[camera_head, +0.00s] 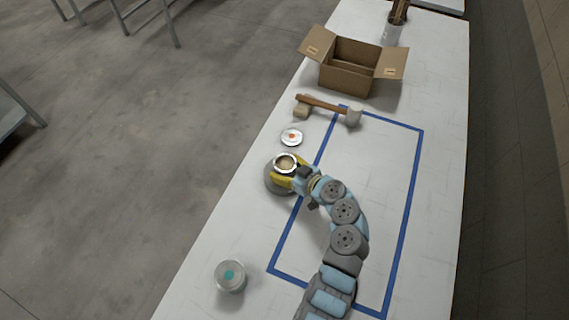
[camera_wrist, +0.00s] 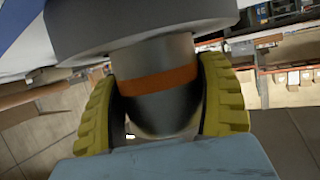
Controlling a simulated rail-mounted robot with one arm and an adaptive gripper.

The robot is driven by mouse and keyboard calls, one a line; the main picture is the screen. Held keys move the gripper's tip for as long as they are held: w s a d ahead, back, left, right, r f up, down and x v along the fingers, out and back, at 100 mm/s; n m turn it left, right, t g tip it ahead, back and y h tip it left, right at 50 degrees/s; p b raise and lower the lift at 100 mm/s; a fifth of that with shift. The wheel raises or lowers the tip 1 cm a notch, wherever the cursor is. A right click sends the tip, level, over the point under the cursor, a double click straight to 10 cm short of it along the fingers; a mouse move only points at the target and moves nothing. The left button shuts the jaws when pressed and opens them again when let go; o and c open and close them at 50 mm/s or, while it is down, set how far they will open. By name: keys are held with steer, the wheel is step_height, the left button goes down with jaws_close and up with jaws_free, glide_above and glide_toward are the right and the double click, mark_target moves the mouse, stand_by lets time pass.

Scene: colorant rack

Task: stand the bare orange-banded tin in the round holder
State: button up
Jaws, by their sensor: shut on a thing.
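The bare orange-banded tin (camera_head: 285,161) is open-topped, with pale contents, and stands roughly upright between my gripper's yellow fingers. In the wrist view, which is upside down, its metal wall and orange band (camera_wrist: 160,82) show between the fingers. My gripper (camera_head: 287,173) is shut on the tin. The round grey holder (camera_head: 272,187) is directly under the tin at the table's left edge. In the wrist view the holder (camera_wrist: 140,22) meets or overlaps the tin's lower end; I cannot tell whether the tin rests on its floor.
A loose lid with an orange dot (camera_head: 291,137) lies just beyond the holder. A mallet (camera_head: 328,106) and an open cardboard box (camera_head: 347,78) are farther back. A teal-marked tin (camera_head: 230,276) stands at the near left. The blue-taped rectangle (camera_head: 412,185) is mostly clear apart from my arm.

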steer(key=shift+f, duration=0.35)
steer(key=shift+f+b, duration=0.2)
steer(key=shift+b, duration=0.1)
steer(key=o, duration=1.2)
steer(key=shift+r, duration=0.1)
steer(key=shift+r+p, duration=0.15)
steer(key=shift+p, duration=0.2)
steer(key=v, duration=1.2)
steer(key=shift+b, duration=0.45)
